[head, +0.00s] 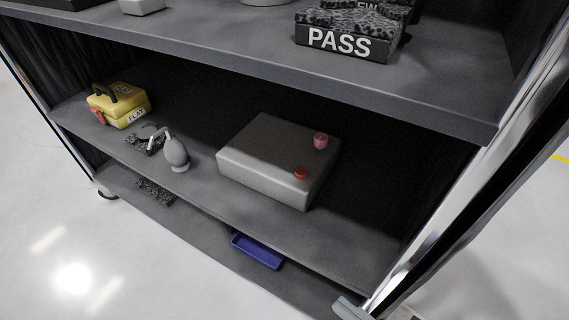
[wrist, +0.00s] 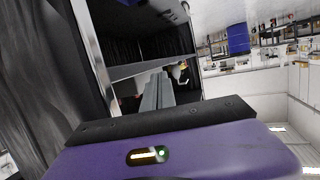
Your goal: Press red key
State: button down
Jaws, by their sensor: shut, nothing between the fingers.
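A grey box (head: 262,158) stands on the middle shelf in the head view. A small round red key (head: 300,173) sits on its top near the front edge. A pinkish-red knob (head: 320,141) sits farther back on the same top, toward the right. In the wrist view, my gripper (wrist: 160,82) has its grey fingers together and holds nothing. It points toward the shelf unit and touches none of its things that I can make out. The red key cannot be made out for sure in the wrist view, and my gripper is not clearly seen in the head view.
The middle shelf (head: 222,206) also holds a grey squeeze bulb (head: 174,152) and a yellow case (head: 119,104) at left. The upper shelf (head: 240,50), with a PASS block (head: 345,42), overhangs the box. A blue tray (head: 257,252) lies lower. A shiny post (head: 455,190) stands at right.

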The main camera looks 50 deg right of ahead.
jog(key=w+d+r+m+g+h+p, duration=0.1)
jog(key=w+r+m+g+h+p, duration=0.4)
jog(key=w+p, duration=0.5)
jog(key=w+d+r+m+g+h+p, duration=0.1)
jog(key=w+r+m+g+h+p, duration=0.5)
jog(key=p, duration=1.3)
jog(key=w+r+m+h, duration=0.2)
jog(key=w+r+m, duration=0.1)
jog(key=r, duration=0.1)
jog(key=shift+w+d+g, duration=0.3)
jog(key=shift+w+d, duration=0.1)
